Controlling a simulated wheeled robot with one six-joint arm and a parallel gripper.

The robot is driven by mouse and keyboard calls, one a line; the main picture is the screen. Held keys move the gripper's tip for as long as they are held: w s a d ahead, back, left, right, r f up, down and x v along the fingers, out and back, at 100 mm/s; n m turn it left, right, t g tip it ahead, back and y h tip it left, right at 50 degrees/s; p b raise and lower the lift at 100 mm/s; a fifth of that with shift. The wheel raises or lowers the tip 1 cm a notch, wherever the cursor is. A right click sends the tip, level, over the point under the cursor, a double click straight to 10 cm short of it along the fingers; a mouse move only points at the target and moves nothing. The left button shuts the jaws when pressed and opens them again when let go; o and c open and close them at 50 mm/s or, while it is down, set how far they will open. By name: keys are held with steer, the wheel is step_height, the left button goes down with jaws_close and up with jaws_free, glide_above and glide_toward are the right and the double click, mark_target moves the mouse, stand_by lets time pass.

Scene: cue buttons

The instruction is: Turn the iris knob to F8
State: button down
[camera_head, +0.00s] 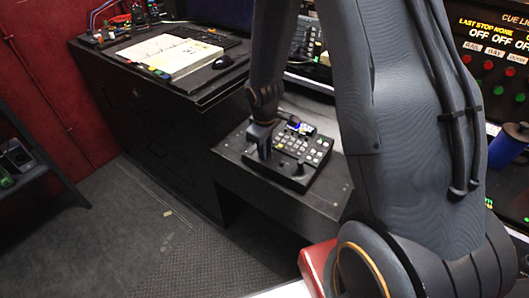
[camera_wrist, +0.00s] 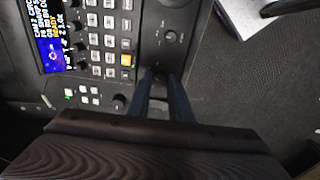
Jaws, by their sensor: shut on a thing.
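The control panel (camera_head: 314,152) is a black box with rows of buttons and a small lit screen. My gripper (camera_head: 264,152) reaches down onto its left end in the head view. In the wrist view, the two blue-grey fingers of my gripper (camera_wrist: 160,76) close around a small dark thing at the panel surface, which I take to be the iris knob. The fingers hide most of it, and its pointer and the F8 mark cannot be read. The panel (camera_wrist: 104,45) also shows in the wrist view, its screen at the upper left.
A small round control (camera_wrist: 171,36) sits above the fingers, and a dark knob (camera_wrist: 120,102) lies to their left. A desk (camera_head: 150,75) with an open book (camera_head: 170,55) and a mouse (camera_head: 223,62) stands behind. A cue light panel (camera_head: 500,70) is at the right.

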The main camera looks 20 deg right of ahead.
stand_by(0.3)
steer(key=c, duration=1.6)
jaws_free()
steer(key=shift+s+a+r+b, duration=0.1)
steer(key=shift+s+r, duration=0.15)
steer(key=shift+r, duration=1.05)
steer(key=shift+s+a+r+b, duration=0.1)
steer(key=shift+s+r, duration=0.1)
steer(key=shift+r, duration=1.05)
steer(key=shift+s+a+r+b, duration=0.1)
steer(key=shift+s+r, duration=0.15)
steer(key=shift+r, duration=1.05)
steer(key=s+r+m, duration=0.2)
steer(key=s, duration=0.3)
steer(key=s+r+m, duration=0.2)
steer(key=s+m, duration=0.1)
steer(key=s, duration=0.2)
steer(key=s+r+m+g, duration=0.1)
steer(key=s+r+m, duration=0.1)
steer(key=s, duration=0.4)
steer(key=shift+s+a+r+m+y, duration=0.1)
steer(key=shift+r+m+y, duration=0.2)
steer(key=shift+m, duration=0.1)
